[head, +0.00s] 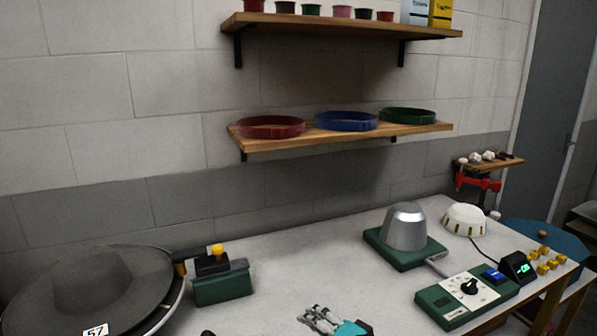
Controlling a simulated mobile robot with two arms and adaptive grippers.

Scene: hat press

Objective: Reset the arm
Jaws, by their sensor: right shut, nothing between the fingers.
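My right gripper (312,316) shows at the bottom edge of the head view, over the front of the white table (290,265). Its grey fingers point left and its teal body is cut off by the frame edge. The fingers are shut and empty, apart from the objects around it. The rest of my right arm is hidden below the frame.
A grey hat (95,285) tagged 57 lies at left, beside a green box with a yellow knob (218,250). A metal dome (405,227) and a green control panel (467,295) stand at right. Shelves (345,137) hang above. The table's middle is clear.

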